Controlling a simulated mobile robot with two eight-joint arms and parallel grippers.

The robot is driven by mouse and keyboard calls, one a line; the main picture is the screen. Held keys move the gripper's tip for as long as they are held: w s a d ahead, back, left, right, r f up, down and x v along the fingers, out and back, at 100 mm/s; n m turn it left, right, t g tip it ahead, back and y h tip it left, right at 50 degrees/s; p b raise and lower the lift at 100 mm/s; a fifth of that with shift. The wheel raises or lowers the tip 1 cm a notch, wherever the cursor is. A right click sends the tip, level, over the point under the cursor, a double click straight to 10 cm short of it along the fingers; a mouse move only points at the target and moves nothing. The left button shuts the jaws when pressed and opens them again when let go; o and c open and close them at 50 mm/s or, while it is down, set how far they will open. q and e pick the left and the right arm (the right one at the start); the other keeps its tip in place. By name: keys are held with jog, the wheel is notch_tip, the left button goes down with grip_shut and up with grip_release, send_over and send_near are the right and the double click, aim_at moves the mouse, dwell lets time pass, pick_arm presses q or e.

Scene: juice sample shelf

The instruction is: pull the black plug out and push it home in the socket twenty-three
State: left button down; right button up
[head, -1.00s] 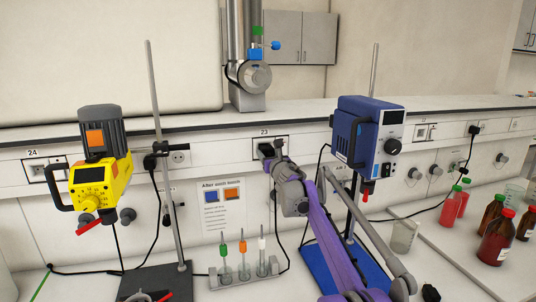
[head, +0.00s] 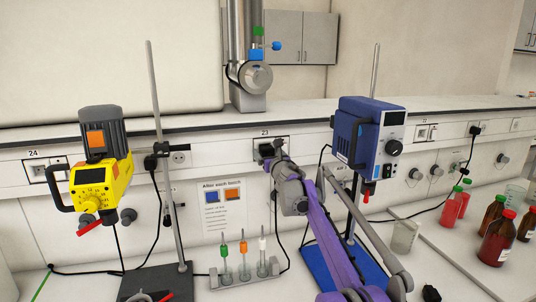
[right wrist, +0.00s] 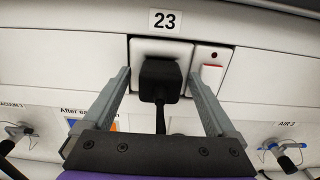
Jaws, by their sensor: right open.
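The black plug (right wrist: 160,80) sits at the white socket (right wrist: 146,48) under the label 23 in the right wrist view, its cable hanging down. How deep it sits I cannot tell. In the head view the plug (head: 266,151) is partly covered by my right gripper (head: 271,153). In the right wrist view that gripper (right wrist: 160,78) is open, one finger on each side of the plug, with gaps showing between fingers and plug. My left gripper is not in view.
A red-dotted white switch (right wrist: 212,70) is right of the socket, close to the right finger. A blue stirrer (head: 368,135) on a stand is to the right, a yellow stirrer (head: 98,180) to the left.

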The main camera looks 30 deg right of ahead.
jog(key=s+a+f+m+g, duration=0.1)
jog(key=s+a+m, duration=0.15)
jog(key=s, duration=0.35)
jog(key=s+a+f+m+h+b, duration=0.1)
jog(key=s+a+f+m, duration=0.1)
jog(key=s+m, duration=0.3)
jog(key=s+a+f+m+g, duration=0.1)
jog(key=s+a+m, duration=0.2)
jog(key=s, duration=0.3)
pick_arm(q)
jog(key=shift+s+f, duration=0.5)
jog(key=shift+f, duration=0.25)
pick_arm(e)
jog(key=s+a+f+m+g+y, duration=0.1)
jog(key=s+a+f+m+g, duration=0.2)
jog(key=s+a+f+m, duration=0.3)
jog(key=s+a+f+m+g+y, duration=0.2)
jog(key=s+a+f+m, duration=0.5)
jog(key=s+f, duration=0.6)
jog(key=s+a+f+m+g+y, duration=0.2)
jog(key=s+a+f+m+g, duration=0.2)
jog(key=s+a+f+m, duration=0.3)
jog(key=s+f+m, duration=0.2)
jog(key=s+f, duration=0.1)
jog(key=s, duration=0.2)
jog(key=shift+s+m, duration=0.2)
jog(key=shift+m, duration=0.15)
jog(key=shift+a, duration=0.1)
